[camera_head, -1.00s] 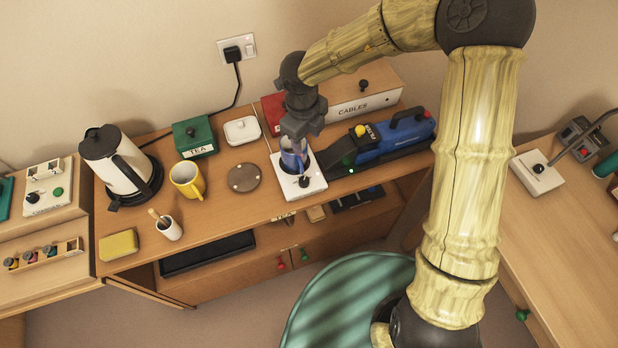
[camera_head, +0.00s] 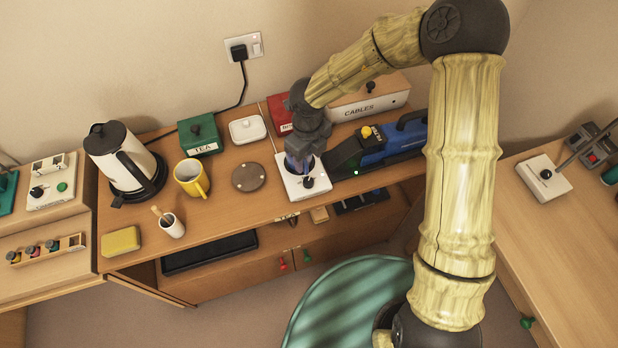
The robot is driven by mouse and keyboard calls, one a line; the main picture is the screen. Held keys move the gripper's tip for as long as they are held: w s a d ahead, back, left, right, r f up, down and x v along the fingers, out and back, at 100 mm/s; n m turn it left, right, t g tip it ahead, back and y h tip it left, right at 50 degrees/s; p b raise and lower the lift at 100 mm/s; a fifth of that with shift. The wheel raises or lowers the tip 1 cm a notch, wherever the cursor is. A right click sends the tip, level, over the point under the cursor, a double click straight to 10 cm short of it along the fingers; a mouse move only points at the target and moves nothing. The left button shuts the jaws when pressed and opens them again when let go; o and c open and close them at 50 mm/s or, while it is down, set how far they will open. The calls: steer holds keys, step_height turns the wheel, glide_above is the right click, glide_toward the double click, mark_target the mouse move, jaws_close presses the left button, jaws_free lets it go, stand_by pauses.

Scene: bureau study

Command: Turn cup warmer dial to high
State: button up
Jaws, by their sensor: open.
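The cup warmer (camera_head: 290,188) is a white square unit on the wooden counter, with a dark round plate. Its black dial (camera_head: 308,182) is at the front right corner of its top. My gripper (camera_head: 299,166) points down over the warmer's plate, just behind and left of the dial. It is open, with bluish fingers. I cannot tell whether the fingers touch anything. The gripper hides part of the plate.
A blue machine (camera_head: 385,147) with a yellow knob stands close on the right. A brown round coaster (camera_head: 249,177), yellow mug (camera_head: 190,177), green tea box (camera_head: 199,135) and white kettle (camera_head: 125,160) stand to the left. The red box (camera_head: 280,114) is behind.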

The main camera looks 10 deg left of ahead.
mark_target(309, 180)
steer(key=f, duration=1)
steer(key=shift+w+d+f+b, duration=0.2)
steer(key=shift+w+f+b, duration=0.05)
steer(key=shift+b, duration=0.05)
steer(key=shift+s+a+f, duration=0.1)
steer(key=shift+s+a, duration=0.15)
steer(key=shift+a, duration=0.1)
steer(key=shift+d, duration=0.15)
steer(key=c, duration=1)
